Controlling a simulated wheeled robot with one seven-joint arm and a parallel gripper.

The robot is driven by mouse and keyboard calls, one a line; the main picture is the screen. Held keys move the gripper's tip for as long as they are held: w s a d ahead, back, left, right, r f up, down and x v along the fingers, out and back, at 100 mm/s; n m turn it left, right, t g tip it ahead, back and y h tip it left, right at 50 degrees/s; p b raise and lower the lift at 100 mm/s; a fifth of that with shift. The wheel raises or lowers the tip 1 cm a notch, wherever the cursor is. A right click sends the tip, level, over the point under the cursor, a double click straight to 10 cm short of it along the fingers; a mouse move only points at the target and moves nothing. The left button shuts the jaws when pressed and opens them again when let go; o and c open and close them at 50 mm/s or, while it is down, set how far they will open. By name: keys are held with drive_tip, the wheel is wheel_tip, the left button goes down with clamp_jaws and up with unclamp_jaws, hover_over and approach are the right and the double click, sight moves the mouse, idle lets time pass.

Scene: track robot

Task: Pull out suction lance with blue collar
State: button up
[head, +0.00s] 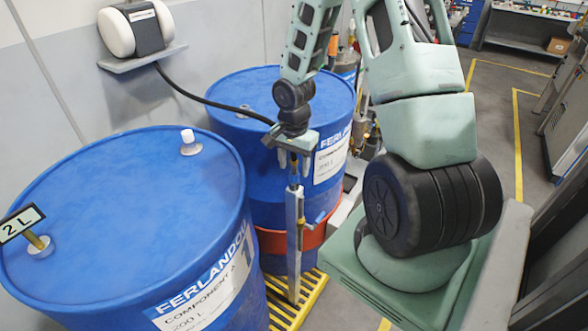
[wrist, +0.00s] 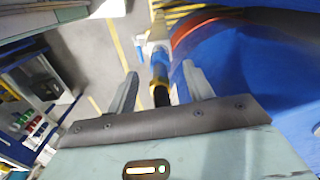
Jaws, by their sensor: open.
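The suction lance (wrist: 160,62) runs between my fingers in the wrist view. Its blue collar (wrist: 159,54) shows there, with a yellow band and a black section nearer the palm. Its lower part goes into a grey upright tube (head: 294,235), which stands in front of the rear drum in the head view. My gripper (head: 293,163) is over the top of the lance, pointing down. In the wrist view my gripper (wrist: 160,75) is open, one finger on each side of the lance, with gaps visible. My gripper partly hides the lance top in the head view.
A blue drum (head: 110,215) stands at front left, and another (head: 255,95) stands close behind the tube. A black hose (head: 215,104) runs from the wall unit (head: 137,28) to my gripper. A blue lever (head: 322,216) sticks out right of the tube. A yellow grating (head: 285,305) lies below.

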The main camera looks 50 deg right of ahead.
drive_tip(key=shift+f, duration=1.15)
clamp_jaws()
drive_tip(key=shift+r+p, duration=0.35)
drive_tip(key=shift+r, duration=0.05)
drive_tip(key=shift+r+p, duration=2.1)
drive_tip(key=shift+r, duration=0.35)
